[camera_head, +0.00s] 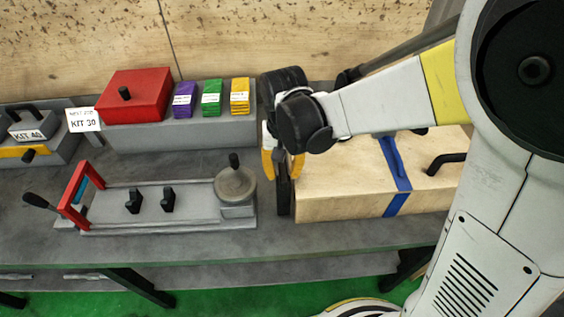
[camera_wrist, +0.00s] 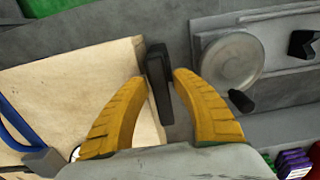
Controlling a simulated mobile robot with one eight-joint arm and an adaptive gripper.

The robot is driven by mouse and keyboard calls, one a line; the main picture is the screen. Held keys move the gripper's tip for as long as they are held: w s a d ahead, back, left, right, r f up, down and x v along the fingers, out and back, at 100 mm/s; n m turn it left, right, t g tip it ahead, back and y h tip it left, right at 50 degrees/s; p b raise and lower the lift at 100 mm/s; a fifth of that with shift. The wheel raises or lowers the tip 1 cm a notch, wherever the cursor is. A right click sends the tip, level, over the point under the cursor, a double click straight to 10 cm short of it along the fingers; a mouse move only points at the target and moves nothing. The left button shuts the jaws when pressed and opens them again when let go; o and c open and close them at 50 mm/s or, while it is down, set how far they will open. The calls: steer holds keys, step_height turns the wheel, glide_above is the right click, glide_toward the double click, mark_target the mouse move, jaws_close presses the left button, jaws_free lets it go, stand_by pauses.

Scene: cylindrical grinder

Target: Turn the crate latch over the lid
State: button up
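The pale wooden crate (camera_head: 335,206) stands on the right of the bench, its lid (camera_head: 340,168) on top with a blue strap across it. In the wrist view the crate (camera_wrist: 75,90) fills the left side. The crate latch (camera_head: 283,192) is a dark upright bar at the crate's left end, partly hidden by my gripper (camera_head: 282,165). In the wrist view the latch (camera_wrist: 158,75) stands between the two yellow fingertips of my gripper (camera_wrist: 160,82). The latch does not lie across the lid.
A grey fixture with a round disc (camera_head: 235,183) and a red handle (camera_head: 75,195) lies left of the crate. Behind it stand a red box (camera_head: 135,97) and purple, green and yellow packs (camera_head: 211,98). A black handle (camera_head: 445,160) stands on the lid.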

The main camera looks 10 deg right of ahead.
jaws_close()
steer(key=shift+m, duration=0.4)
steer(key=m, duration=0.3)
steer(key=shift+d, duration=0.15)
steer(key=m, duration=0.3)
steer(key=shift+s+d+m, duration=0.15)
steer(key=shift+m, duration=0.15)
steer(key=m, duration=0.6)
steer(key=shift+s+d+m, duration=0.15)
steer(key=shift+s+m, duration=0.05)
steer(key=shift+m, duration=0.1)
steer(key=shift+o, duration=2.2)
jaws_free()
